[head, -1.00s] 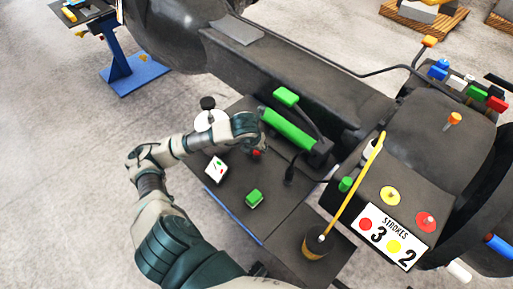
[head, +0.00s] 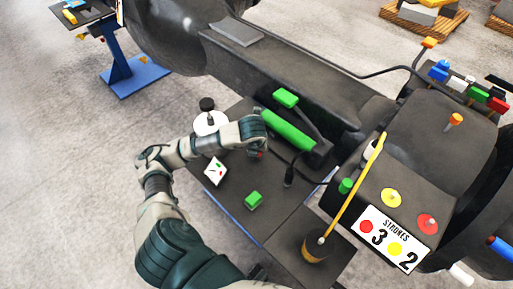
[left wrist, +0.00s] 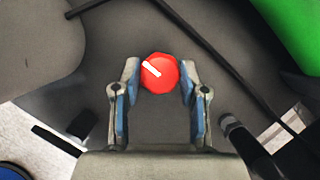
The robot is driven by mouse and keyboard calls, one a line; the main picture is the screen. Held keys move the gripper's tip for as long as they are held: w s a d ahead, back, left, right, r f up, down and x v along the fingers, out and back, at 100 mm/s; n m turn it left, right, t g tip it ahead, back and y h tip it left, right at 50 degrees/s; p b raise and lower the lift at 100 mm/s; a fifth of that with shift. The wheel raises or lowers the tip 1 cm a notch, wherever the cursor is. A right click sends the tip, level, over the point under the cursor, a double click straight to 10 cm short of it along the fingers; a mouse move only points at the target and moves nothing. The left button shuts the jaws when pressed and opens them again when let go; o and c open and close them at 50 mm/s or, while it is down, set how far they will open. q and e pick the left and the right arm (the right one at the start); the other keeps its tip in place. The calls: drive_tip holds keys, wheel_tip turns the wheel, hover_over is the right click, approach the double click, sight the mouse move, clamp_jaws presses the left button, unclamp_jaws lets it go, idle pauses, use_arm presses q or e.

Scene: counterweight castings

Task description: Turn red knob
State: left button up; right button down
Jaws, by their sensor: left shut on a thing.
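The red knob (left wrist: 160,73) is an octagonal red cap with a white pointer line, on a dark panel in the left wrist view. The line points to the upper left. My left gripper (left wrist: 159,80) has its blue-padded fingers on both sides of the knob and is shut on it. In the head view the left gripper (head: 258,154) is over the dark table, and only a bit of red shows by its fingers. My right gripper is not in view.
A green bar handle (head: 290,130) lies just right of my left gripper. A yellow rod (head: 350,195) leans from a cup (head: 316,249).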

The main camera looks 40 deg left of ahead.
use_arm(q)
drive_tip(key=o, duration=1.1)
drive_tip(key=shift+w+a+r, duration=0.1)
drive_tip(key=shift+w, duration=0.05)
drive_tip(key=shift+o, duration=0.2)
drive_tip(key=v, duration=1.1)
drive_tip(key=shift+r, duration=0.3)
